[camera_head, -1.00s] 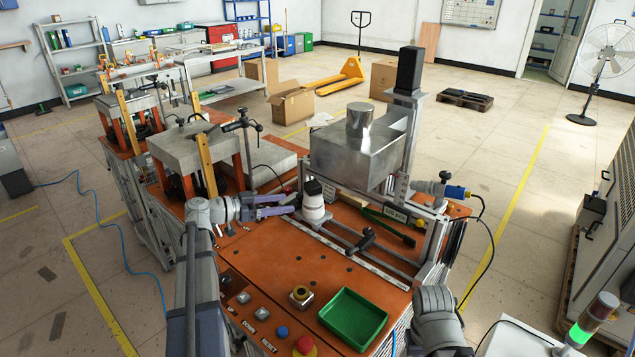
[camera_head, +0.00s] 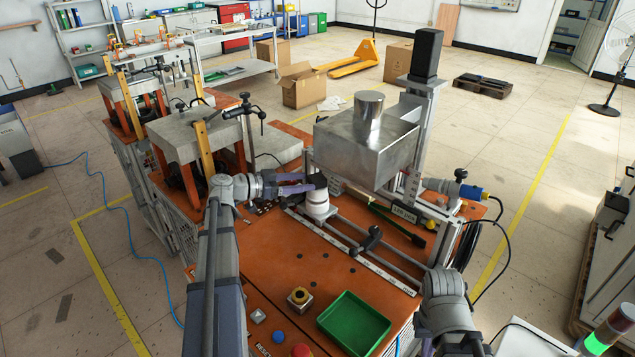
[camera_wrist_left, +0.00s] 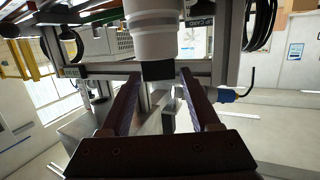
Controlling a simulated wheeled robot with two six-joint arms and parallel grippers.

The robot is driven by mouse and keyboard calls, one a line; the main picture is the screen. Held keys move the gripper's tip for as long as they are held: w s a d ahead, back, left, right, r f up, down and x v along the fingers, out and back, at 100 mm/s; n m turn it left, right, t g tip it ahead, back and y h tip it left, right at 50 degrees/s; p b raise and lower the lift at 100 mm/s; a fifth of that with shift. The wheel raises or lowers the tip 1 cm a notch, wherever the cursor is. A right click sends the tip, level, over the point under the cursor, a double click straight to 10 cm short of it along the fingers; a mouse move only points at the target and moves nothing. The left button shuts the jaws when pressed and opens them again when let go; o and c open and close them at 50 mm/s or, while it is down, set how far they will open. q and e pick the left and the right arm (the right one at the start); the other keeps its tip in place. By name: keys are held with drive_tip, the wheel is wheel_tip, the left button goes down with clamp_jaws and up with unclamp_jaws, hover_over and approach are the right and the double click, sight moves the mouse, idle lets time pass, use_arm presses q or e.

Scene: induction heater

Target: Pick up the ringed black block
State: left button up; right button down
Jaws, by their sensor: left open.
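A small black block (camera_head: 319,179) sits on top of a white stepped round stand (camera_head: 317,204) on the orange bench; a ring on it is too small to make out. My left gripper (camera_head: 312,186) is at the block, its purple-grey fingers partly covering it. In the left wrist view, the black block (camera_wrist_left: 158,70) and white stand (camera_wrist_left: 155,38) appear upside down. The open fingers (camera_wrist_left: 158,78) are either side of the block's line, with gaps showing. My right arm is at the lower right, with only a sliver of its gripper (camera_head: 427,347) in view.
A large metal box (camera_head: 365,150) with a cylinder on top stands close behind the stand. Rails and a black handle (camera_head: 368,240) lie in front.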

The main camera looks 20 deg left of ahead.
sight(310, 181)
use_arm(q)
drive_tip(key=b+x, duration=0.1)
drive_tip(key=x, duration=0.4)
drive_tip(key=shift+d, duration=0.15)
drive_tip(key=shift+r, duration=0.1)
clamp_jaws()
idle(0.4)
